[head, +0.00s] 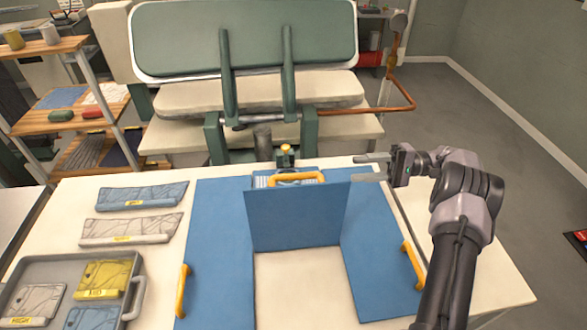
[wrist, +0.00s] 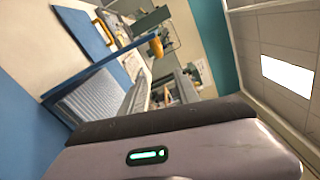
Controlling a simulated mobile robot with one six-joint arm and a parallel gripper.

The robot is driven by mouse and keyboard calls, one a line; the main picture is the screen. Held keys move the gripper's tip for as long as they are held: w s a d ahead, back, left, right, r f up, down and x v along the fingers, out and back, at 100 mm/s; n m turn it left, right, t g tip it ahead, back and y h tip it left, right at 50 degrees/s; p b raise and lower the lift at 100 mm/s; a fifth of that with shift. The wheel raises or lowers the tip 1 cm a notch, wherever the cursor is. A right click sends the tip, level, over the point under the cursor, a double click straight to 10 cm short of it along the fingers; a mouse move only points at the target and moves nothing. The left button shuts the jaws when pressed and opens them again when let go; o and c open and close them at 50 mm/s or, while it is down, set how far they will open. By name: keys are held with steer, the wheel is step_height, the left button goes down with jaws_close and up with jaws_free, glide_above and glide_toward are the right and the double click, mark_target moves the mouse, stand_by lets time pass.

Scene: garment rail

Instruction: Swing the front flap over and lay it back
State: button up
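The front flap (head: 298,220) is a blue panel standing up steeply across the middle of the blue folding board in the head view. A yellow handle (head: 297,177) is at its top edge. My gripper (head: 370,168) is open and empty at the flap's upper right corner; its nearer finger ends at that corner, and I cannot tell whether they touch. In the wrist view the yellow handle (wrist: 156,46) shows beyond my fingers. Blue side panels, left (head: 215,250) and right (head: 380,250), lie flat. Something with pale stripes shows behind the flap, mostly hidden.
A grey tray (head: 140,300) with folded garments stands at the front left of the table. Two folded garments, blue (head: 140,197) and beige (head: 130,229), lie behind it. A green press (head: 245,40) stands behind the table.

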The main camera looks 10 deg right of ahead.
steer(key=s+b, duration=0.2)
steer(key=b, duration=1.3)
glide_toward(278, 178)
steer(key=a, duration=0.5)
steer(key=shift+w+a+f, duration=0.15)
steer(key=shift+w+f, duration=0.2)
steer(key=shift+w, duration=0.05)
steer(key=shift+c, duration=0.5)
steer(key=c, duration=0.7)
jaws_close()
steer(key=shift+r, duration=0.1)
